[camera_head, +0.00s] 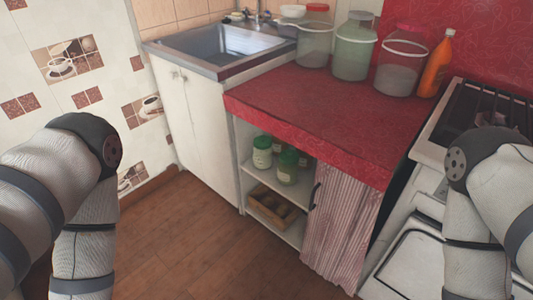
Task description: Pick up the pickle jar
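Which jar is the pickle jar I cannot tell for sure. Small green jars stand on the upper shelf of the open cabinet under the red counter: one with a white label at the left (262,152), one in front of it to the right (287,167), and part of others behind. Larger glass jars stand on the counter's back edge: one with a red lid (314,38), a greenish one (354,48) and one with a dark red lid (402,62). My arms show at the left and right, well apart from the jars; neither gripper is in view.
The red counter (310,105) is mostly clear in front. An orange bottle (437,65) stands at its back right. A sink (225,42) is at the left, a stove (440,125) at the right. A striped curtain (340,225) covers the cabinet's right part. A wooden crate (272,208) sits below the jars.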

